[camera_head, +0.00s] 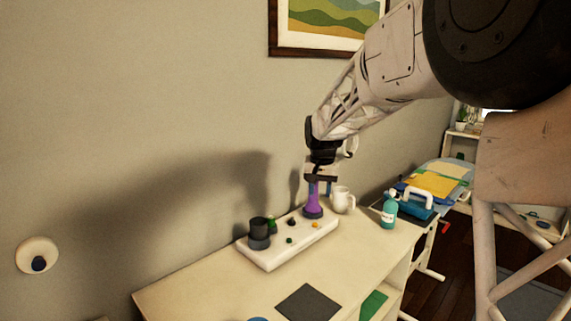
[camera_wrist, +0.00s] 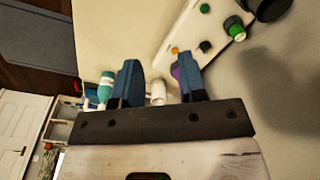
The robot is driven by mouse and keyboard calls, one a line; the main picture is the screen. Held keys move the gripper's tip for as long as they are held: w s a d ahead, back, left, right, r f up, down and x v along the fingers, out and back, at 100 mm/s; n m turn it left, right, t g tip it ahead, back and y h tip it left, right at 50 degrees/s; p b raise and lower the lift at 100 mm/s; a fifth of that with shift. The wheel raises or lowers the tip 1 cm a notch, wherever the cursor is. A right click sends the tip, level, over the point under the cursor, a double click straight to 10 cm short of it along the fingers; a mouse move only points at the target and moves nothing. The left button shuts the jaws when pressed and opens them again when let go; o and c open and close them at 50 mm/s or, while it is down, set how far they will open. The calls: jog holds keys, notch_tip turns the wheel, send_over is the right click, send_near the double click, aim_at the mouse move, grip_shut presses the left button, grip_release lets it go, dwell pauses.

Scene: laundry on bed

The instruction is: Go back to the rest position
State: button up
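My gripper (camera_head: 321,188) is above the table (camera_head: 220,295), pointing down close to a purple upright object (camera_head: 313,204) with a dark base. In the wrist view its two blue fingers are spread apart, with the gap (camera_wrist: 160,80) holding nothing that I can see. A sliver of the purple object (camera_wrist: 176,72) shows beside the right finger, which hides the rest. I cannot tell whether they touch. The purple object stands at the far end of a white board (camera_head: 275,252).
The board bears a black cylinder (camera_head: 259,228), a green piece (camera_head: 272,224) and small knobs. A white mug (camera_head: 343,200) and a teal bottle (camera_head: 389,210) stand to its right. A dark square (camera_head: 307,302) lies in front. Folded laundry (camera_head: 437,186) lies further right. The wall is behind.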

jog(key=s+d+r, duration=0.2)
jog(key=s, duration=0.5)
jog(key=s+d+r, duration=0.1)
jog(key=s+r, duration=0.1)
jog(key=s, duration=0.5)
jog(key=s+d+f, duration=0.1)
jog(key=s+f, duration=0.1)
jog(key=s, duration=0.9)
jog(key=s+d+f+n+t, duration=0.1)
jog(key=s+d+f, duration=0.1)
jog(key=s, duration=0.9)
jog(key=s+d+f, duration=0.2)
jog(key=s, duration=0.9)
jog(key=shift+s+f+n+t, duration=0.15)
jog(key=shift+f+n+t, duration=0.15)
jog(key=shift+n, duration=0.1)
jog(key=shift+d, duration=0.1)
